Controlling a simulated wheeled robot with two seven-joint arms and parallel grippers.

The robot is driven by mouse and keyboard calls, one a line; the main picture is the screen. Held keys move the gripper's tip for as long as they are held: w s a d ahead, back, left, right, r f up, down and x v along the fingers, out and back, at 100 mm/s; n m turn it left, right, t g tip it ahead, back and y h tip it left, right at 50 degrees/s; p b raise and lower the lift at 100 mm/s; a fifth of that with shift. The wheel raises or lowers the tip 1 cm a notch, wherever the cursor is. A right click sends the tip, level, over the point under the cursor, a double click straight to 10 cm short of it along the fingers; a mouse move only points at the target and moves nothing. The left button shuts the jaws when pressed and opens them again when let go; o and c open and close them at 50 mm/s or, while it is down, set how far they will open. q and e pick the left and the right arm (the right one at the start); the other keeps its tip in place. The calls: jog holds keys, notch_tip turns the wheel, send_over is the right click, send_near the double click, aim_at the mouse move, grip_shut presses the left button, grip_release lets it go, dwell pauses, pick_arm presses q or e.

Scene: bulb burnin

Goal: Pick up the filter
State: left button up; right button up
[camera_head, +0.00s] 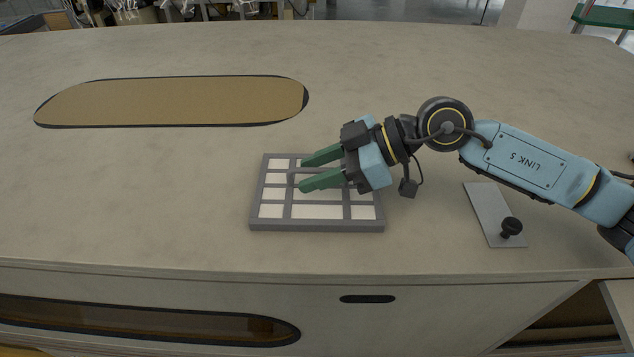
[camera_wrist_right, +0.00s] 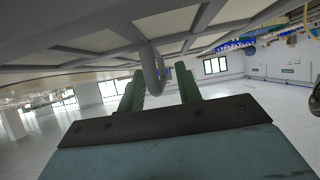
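The filter (camera_head: 318,226), a grey grid frame with white panels, lies flat near the table's front edge in the head view. It also shows across the top of the wrist view (camera_wrist_right: 85,55). A grey loop handle (camera_wrist_right: 153,68) stands out from its face. My right gripper (camera_head: 302,174) is over the filter, its green fingers pointing left. The fingers are apart, with the handle between them, nearer the left finger in the wrist view; I cannot tell whether they touch. My left gripper is not in view.
A flat grey plate with a black knob (camera_head: 511,227) lies right of the filter, below my right arm. A long rounded brown area with a dark edge (camera_head: 175,102) is at the back left. The tabletop (camera_head: 130,200) left of the filter is clear.

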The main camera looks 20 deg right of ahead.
jog(key=shift+c, duration=0.4)
grip_shut()
